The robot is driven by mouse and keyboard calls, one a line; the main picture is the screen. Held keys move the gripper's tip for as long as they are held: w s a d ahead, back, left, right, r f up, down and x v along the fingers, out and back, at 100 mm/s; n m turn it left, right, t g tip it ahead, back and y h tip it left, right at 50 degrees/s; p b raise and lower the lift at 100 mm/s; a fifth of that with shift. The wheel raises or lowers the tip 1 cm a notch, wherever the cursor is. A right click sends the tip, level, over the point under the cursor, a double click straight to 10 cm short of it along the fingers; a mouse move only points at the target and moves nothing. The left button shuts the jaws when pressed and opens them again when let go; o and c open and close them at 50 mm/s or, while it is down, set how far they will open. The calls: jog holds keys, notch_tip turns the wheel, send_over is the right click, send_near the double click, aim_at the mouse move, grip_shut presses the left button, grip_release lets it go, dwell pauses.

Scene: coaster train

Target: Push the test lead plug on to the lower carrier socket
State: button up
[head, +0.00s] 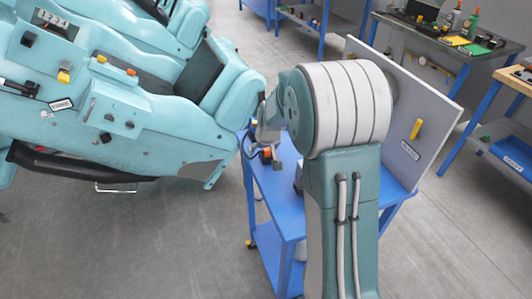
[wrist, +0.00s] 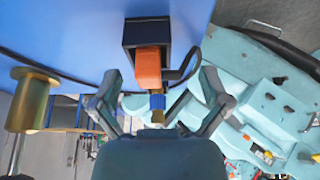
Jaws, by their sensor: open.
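The orange test lead plug (wrist: 148,68) with a blue-and-yellow end sits in a dark square holder (wrist: 127,38) on the blue cart top. A black cable curves from its side. My gripper (wrist: 160,80) is open, one finger on each side of the plug, with visible gaps. In the head view, the orange plug (head: 266,153) shows at the cart's left edge, just below my gripper, which is partly hidden by my arm. The teal coaster car (head: 160,150) carries several small fittings; I cannot tell which is the lower carrier socket.
The blue cart (head: 290,205) stands right of the car, with an upright grey panel (head: 425,110) on it. A brass cylinder (wrist: 30,100) is at the left in the wrist view. Workbenches (head: 460,50) stand behind. Grey floor is clear in front.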

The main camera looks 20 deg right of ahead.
jog(key=c, duration=1)
jog(key=shift+a, duration=0.1)
jog(key=shift+c, duration=1.2)
notch_tip(320, 180, up, 4)
jog(key=shift+s+a+f, duration=0.1)
jog(key=shift+s+f, duration=0.05)
jog(key=s+a+r, duration=0.8)
jog(key=s+r, duration=0.1)
jog(key=s, duration=0.2)
